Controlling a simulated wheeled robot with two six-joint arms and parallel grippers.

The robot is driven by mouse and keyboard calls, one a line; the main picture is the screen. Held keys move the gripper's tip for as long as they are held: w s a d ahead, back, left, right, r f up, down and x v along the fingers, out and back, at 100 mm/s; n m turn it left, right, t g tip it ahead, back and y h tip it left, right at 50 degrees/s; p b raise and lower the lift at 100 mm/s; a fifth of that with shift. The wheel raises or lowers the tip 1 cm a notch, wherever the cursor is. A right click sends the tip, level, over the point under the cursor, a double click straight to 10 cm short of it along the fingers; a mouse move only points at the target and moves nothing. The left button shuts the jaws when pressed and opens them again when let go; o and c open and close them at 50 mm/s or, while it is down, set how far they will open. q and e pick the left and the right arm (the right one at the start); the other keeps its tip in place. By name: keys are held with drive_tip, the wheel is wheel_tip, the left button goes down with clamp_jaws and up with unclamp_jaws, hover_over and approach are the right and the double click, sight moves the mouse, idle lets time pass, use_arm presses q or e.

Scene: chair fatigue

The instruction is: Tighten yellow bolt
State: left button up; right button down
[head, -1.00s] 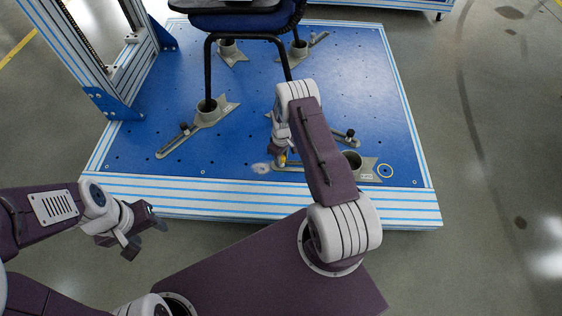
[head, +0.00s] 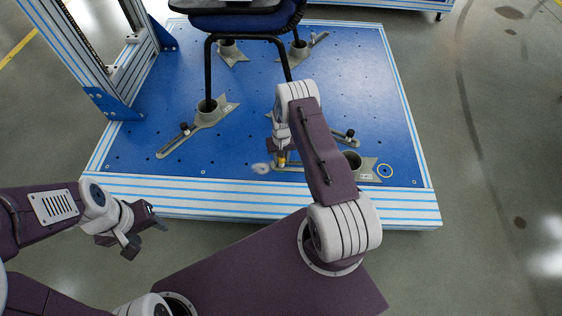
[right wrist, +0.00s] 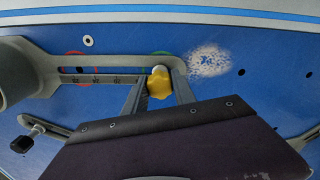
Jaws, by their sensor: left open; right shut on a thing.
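The yellow bolt (right wrist: 159,84) is a lobed yellow knob at the slotted end of a grey clamp bracket (right wrist: 103,61) in the right wrist view. My right gripper (right wrist: 160,88) is shut on the yellow bolt, one finger on each side of it. In the head view, the yellow bolt (head: 282,159) shows small under my right gripper (head: 281,152), partly covered by the fingers. My left gripper (head: 143,230) is open and empty, in front of the platform's front edge and away from the bolt.
The blue platform (head: 350,80) has a striped front edge. Other grey brackets with black knobs (head: 184,127) stand around it. A chair (head: 250,22) stands at the back, one leg in a grey socket (head: 209,108). A worn patch (right wrist: 208,61) lies beside the bolt.

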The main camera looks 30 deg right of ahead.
drive_tip(key=m, duration=0.4)
drive_tip(key=m, duration=0.4)
drive_tip(key=c, duration=1)
unclamp_jaws()
drive_tip(key=shift+c, duration=0.2)
drive_tip(key=n, duration=0.4)
